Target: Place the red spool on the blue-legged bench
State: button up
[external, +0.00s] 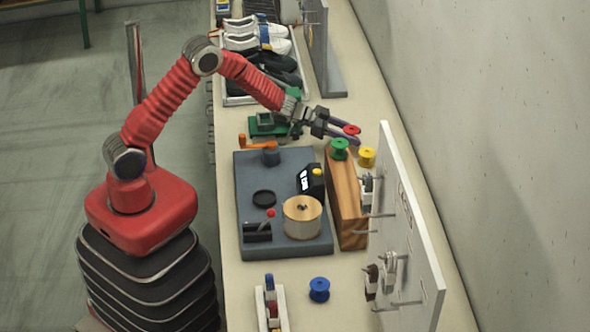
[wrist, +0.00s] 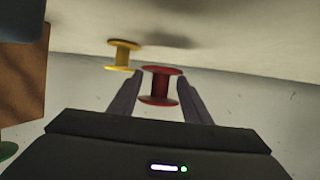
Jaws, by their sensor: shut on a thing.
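The red spool (external: 352,129) is between the fingers of my gripper (external: 343,133), near the back end of the wooden block. In the wrist view the red spool (wrist: 160,86) sits upright between the two purple-grey fingers of my gripper (wrist: 159,95), which are shut on it. I cannot tell from the pictures how far it is above the surface. I see no bench with blue legs in either view.
A green spool (external: 339,149) is at the back end of the wooden block (external: 346,205). A yellow spool (external: 367,157) stands close by on the right, beside a white pegboard (external: 405,215). A grey-blue tray (external: 248,190) holds several things. A blue spool (external: 319,289) stands in front.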

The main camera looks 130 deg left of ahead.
jog(key=shift+f, duration=1.85)
jog(key=shift+f, duration=0.1)
jog(key=o, duration=0.8)
jog(key=shift+s, duration=0.1)
jog(key=v, duration=1.2)
